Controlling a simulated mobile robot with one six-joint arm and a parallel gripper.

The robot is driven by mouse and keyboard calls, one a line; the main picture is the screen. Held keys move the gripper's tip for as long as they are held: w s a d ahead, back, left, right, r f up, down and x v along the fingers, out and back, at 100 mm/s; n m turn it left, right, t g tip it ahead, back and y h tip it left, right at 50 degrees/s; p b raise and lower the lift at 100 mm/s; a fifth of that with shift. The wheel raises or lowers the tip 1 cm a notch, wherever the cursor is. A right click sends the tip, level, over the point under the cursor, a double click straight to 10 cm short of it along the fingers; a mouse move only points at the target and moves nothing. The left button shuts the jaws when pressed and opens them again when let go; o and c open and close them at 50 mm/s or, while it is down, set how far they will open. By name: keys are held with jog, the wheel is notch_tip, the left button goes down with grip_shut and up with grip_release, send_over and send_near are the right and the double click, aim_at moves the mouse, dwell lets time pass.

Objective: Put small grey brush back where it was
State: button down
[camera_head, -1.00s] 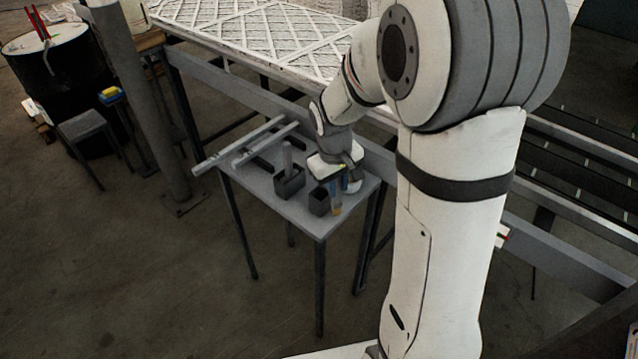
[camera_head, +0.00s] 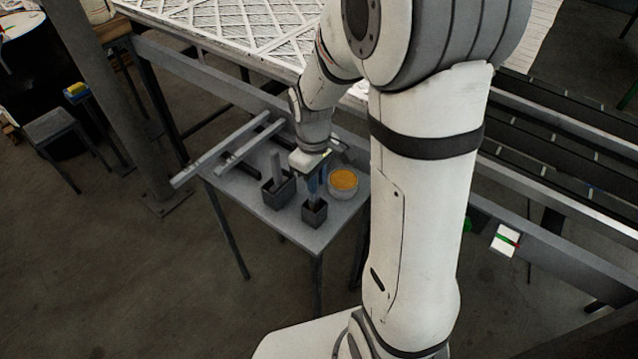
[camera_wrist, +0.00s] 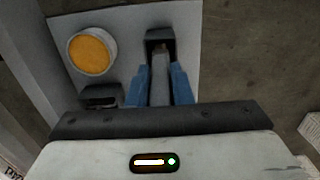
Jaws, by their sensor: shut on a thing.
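My gripper (camera_head: 315,186) points down over the small table, with its blue fingers shut on a slim grey brush (camera_wrist: 160,78). The brush's far end overlaps the opening of a small dark square holder (camera_head: 315,213), which also shows in the wrist view (camera_wrist: 155,35). The brush's tip is hidden, and I cannot tell how deep it sits in the holder. A round pot of orange paint (camera_head: 343,181) stands to the right of my gripper; it also shows in the wrist view (camera_wrist: 92,52).
A larger dark holder (camera_head: 278,196) with an upright grey handle (camera_head: 276,164) stands just left of my gripper. Grey bars (camera_head: 235,148) lie at the table's back left. The grey table (camera_head: 312,244) has free room at its front. A white latticed panel (camera_head: 235,35) lies behind.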

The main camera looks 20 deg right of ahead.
jog(key=shift+f, duration=1.35)
jog(key=c, duration=1.3)
grip_release()
jog(key=r, duration=1.1)
jog(key=shift+w+a+r+b, duration=0.1)
jog(key=shift+w+a+b, duration=0.05)
jog(key=shift+w+b, duration=0.15)
jog(key=shift+s+r, duration=0.2)
jog(key=shift+r, duration=0.45)
jog(key=s+r+m+t, duration=0.3)
jog(key=s+m, duration=0.4)
jog(key=s, duration=0.7)
jog(key=shift+d+r+t, duration=0.25)
jog(key=shift+r+t, duration=0.15)
